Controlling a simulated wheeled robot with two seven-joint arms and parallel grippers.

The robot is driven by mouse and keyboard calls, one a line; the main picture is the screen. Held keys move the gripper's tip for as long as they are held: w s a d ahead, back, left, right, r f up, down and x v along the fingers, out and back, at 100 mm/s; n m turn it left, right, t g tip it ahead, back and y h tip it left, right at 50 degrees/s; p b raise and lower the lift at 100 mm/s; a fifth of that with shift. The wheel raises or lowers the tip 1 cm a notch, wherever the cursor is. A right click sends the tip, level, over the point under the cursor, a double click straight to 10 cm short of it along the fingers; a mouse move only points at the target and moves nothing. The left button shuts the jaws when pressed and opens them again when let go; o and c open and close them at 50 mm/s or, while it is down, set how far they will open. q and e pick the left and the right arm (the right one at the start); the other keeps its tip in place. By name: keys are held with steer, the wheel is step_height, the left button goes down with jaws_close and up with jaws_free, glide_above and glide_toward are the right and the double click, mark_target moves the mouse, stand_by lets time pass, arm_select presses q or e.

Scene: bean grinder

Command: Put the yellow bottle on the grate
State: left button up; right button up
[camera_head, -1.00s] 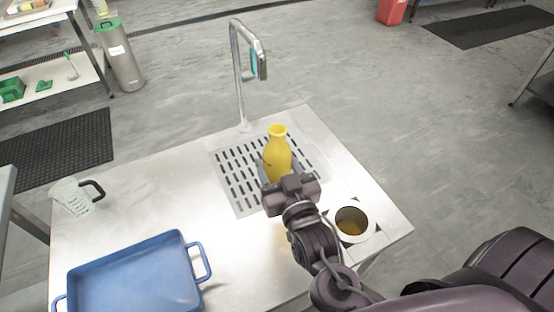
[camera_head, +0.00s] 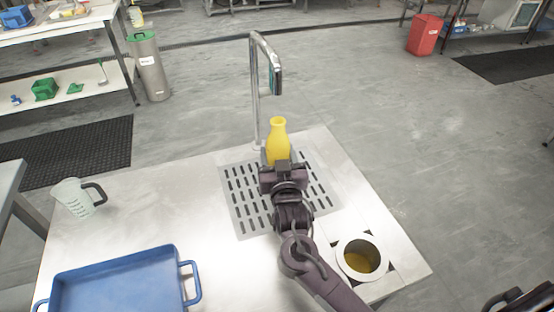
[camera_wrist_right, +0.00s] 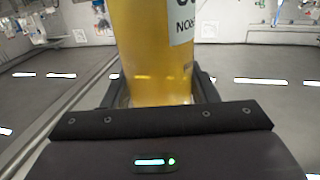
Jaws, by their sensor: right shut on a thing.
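The yellow bottle (camera_head: 278,143) is upright over the slotted metal grate (camera_head: 240,205), near its far side and in front of the tap. My right gripper (camera_head: 276,166) is shut on the bottle from the near side. In the right wrist view the bottle (camera_wrist_right: 155,50) fills the middle between the fingers, with a white label at its upper right. The bottle's base is hidden behind my gripper, so I cannot tell whether it touches the grate. My left gripper is not in view.
A curved metal tap (camera_head: 254,90) rises behind the grate. A blue tray (camera_head: 120,285) and a clear measuring cup (camera_head: 75,199) are on the left of the counter. A round container opening (camera_head: 361,256) is at the right. The counter between tray and grate is clear.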

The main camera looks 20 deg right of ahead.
steer(key=shift+w+d, duration=0.15)
steer(key=shift+w, duration=0.6)
steer(key=shift+f, duration=1.75)
steer(key=shift+f, duration=0.15)
steer(key=o, duration=1.2)
steer(key=shift+o, duration=0.2)
steer(key=s+a, duration=0.2)
steer(key=s, duration=1)
